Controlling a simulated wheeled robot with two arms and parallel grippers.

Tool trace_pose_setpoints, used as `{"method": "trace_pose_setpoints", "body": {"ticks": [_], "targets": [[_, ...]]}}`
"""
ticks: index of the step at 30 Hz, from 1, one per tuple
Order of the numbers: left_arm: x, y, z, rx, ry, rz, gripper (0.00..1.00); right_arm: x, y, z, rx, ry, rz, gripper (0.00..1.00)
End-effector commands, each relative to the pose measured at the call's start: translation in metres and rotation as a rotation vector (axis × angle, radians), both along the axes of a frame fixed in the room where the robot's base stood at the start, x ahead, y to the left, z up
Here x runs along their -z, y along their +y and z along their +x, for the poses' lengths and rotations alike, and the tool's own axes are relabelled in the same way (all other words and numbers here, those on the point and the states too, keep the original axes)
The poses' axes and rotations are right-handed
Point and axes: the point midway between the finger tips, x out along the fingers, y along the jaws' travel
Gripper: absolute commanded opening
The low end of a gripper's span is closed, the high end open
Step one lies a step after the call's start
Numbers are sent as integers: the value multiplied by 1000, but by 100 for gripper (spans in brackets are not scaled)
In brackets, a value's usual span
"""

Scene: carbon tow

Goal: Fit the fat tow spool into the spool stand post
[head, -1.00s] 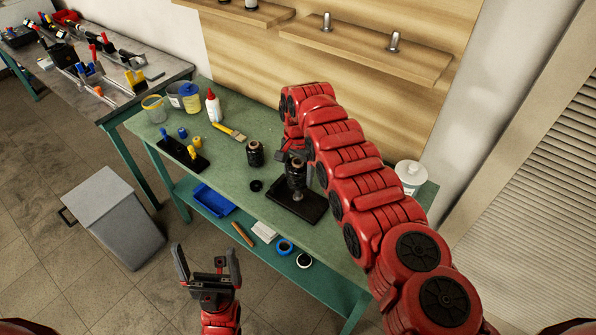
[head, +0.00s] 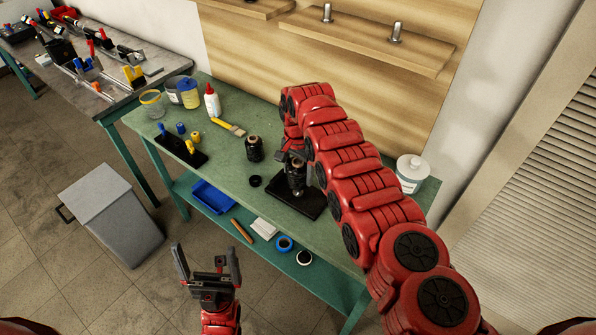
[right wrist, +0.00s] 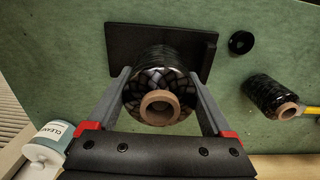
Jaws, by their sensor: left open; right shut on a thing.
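The fat tow spool (head: 296,180) is black with a brown core, upright between the fingers of my right gripper (head: 290,158). In the right wrist view the spool (right wrist: 158,82) sits between both fingertips, its core end facing the camera. The spool stand's black base (head: 308,207) lies flat under it on the green bench and also shows in the right wrist view (right wrist: 202,55). The post is hidden by the spool. I cannot tell whether the spool's bottom touches the base. My left gripper (head: 207,262) is open and empty, in front of the bench.
A second black spool (head: 254,149) stands on the bench left of the stand, near a black disc (head: 255,181). A white tub (head: 411,174) is at the right end.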

Motion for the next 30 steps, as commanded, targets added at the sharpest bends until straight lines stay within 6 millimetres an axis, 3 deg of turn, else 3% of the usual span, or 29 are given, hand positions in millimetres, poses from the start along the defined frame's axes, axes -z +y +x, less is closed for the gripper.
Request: {"method": "trace_pose_setpoints", "body": {"ticks": [30], "targets": [[25,0,0,0,0,0,100,26,0,0,-1,-1,0,14]]}}
